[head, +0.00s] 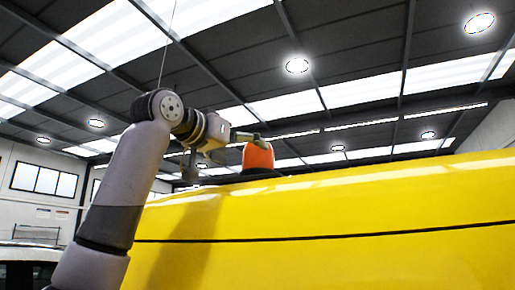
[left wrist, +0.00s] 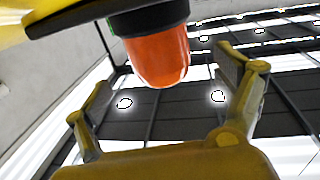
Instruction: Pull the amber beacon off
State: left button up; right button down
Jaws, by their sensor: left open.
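The amber beacon (head: 258,157) is an orange dome on a dark base on the yellow vehicle's roof, standing upright in the head view. My left gripper (head: 238,147) is at its left side, with one finger reaching across near the dome's top. In the left wrist view the picture is turned over, and the beacon (left wrist: 156,55) hangs from the top edge. The open fingers (left wrist: 165,78) stand to either side of the dome in that picture, with gaps visible. I cannot tell how deep the dome sits between them. My right gripper is not in view.
The yellow vehicle (head: 350,215) fills the lower right of the head view, its roof edge just below the beacon. A dark bar (left wrist: 90,17) shows by the beacon's base in the wrist view. Another vehicle (head: 25,268) stands at lower left. Air above the roof is clear.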

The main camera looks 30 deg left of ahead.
aim_at(249, 151)
pick_arm(q)
jog(key=w+p, duration=0.1)
jog(key=w, duration=0.2)
jog(key=w+p, duration=0.1)
jog(key=w, duration=0.1)
jog(key=shift+w+d+r+p, duration=0.2)
jog(key=shift+w+d+p, duration=0.05)
jog(key=shift+d+p, duration=0.05)
jog(key=shift+w+d+f, duration=0.1)
jog(key=shift+w, duration=0.55)
jog(key=shift+w+f, duration=0.1)
